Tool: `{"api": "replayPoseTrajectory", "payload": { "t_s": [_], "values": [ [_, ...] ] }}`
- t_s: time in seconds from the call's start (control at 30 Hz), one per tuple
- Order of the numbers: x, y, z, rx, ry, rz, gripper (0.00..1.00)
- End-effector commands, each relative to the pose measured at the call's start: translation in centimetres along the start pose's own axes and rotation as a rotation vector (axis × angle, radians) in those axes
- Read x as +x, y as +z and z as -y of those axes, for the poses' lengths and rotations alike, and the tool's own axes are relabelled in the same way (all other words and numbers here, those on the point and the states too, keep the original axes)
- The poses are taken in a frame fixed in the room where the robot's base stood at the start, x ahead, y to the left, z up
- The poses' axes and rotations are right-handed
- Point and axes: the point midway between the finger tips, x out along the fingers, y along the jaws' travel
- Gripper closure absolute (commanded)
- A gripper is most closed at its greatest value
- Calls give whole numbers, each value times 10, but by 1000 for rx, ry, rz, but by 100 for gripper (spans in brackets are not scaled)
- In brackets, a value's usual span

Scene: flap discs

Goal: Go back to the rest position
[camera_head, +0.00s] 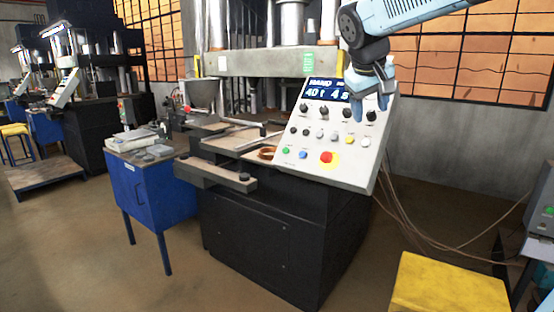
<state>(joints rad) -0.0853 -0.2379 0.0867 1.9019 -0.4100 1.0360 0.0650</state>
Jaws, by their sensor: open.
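My gripper (371,101) is at the upper right, in front of the top right part of the control panel (330,140). It points down, with its blue fingers over the right end of the panel's display. The fingers are open and nothing shows between them. I cannot tell whether they touch the panel. My arm reaches in from the top right corner.
The black press (265,235) fills the middle. A blue cabinet (155,195) with items on top stands at left. A yellow stool (450,285) is at the lower right. Cables (405,215) hang right of the press. More presses stand at back left. Floor is clear in front.

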Motion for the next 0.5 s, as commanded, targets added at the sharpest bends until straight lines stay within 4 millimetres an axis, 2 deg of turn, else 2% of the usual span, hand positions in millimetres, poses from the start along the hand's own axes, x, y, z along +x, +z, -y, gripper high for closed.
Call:
{"api": "replayPoseTrajectory", "payload": {
  "t_s": [0.03, 0.1, 0.5],
  "values": [
    [-3, 21, 1, 19, -17, 0, 40],
    [-5, 48, 6, 45, -44, 4, 40],
    [2, 196, 46, 215, -204, 4, 40]
  ]
}}
